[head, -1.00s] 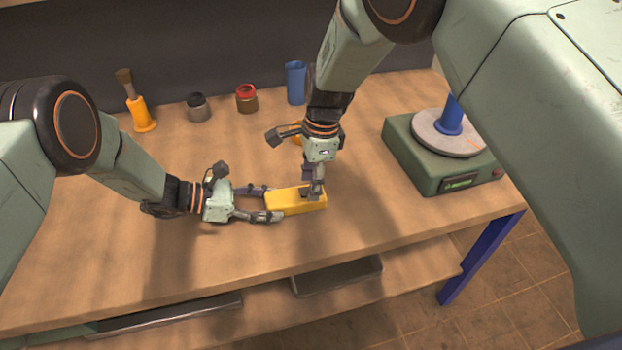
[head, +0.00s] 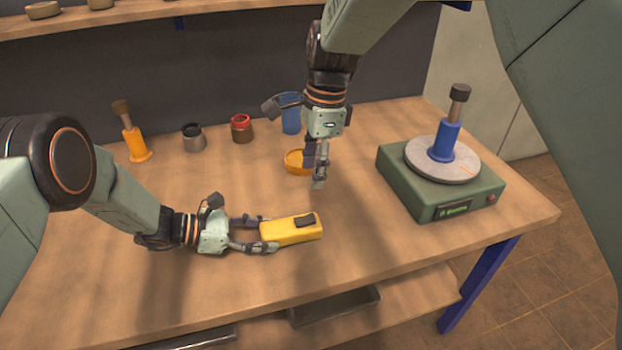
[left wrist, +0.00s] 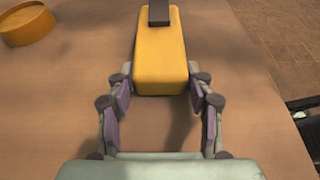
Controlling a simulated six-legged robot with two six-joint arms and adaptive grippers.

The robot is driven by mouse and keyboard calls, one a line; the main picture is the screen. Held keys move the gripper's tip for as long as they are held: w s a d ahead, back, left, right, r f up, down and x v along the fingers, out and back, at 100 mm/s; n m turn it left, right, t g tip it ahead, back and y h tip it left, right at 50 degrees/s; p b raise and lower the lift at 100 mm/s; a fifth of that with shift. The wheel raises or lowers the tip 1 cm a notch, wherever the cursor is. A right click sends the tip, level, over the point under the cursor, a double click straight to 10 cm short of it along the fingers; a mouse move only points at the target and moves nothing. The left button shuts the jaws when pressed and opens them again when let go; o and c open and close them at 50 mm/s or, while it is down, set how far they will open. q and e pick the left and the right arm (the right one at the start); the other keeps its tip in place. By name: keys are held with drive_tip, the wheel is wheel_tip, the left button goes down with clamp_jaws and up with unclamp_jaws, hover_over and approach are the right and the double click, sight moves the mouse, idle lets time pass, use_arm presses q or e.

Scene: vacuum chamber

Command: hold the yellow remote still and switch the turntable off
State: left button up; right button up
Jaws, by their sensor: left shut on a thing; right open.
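The yellow remote (head: 290,229) lies on the table with a dark button (head: 305,220) on its top. My left gripper (head: 264,233) is shut on its near end; in the left wrist view the remote (left wrist: 160,62) sits between the fingertips (left wrist: 161,84). My right gripper (head: 315,178) is open and empty, pointing down above the table, behind and apart from the remote. The turntable (head: 437,197) stands at the right: a green box with a grey disc (head: 425,163), a small green display (head: 456,209) and a red knob (head: 491,198). Whether the disc turns is unclear.
A blue-handled tool with a dark top (head: 444,141) stands on the disc. An orange bowl (head: 294,161) is just behind my right gripper. The table between remote and turntable is clear.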

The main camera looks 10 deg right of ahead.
idle(0.4)
use_arm(q)
drive_tip(key=o, duration=1.4)
drive_tip(key=shift+a+r, duration=0.1)
drive_tip(key=v, duration=1.1)
drive_tip(key=shift+a+r, duration=0.1)
drive_tip(key=shift+a, duration=0.25)
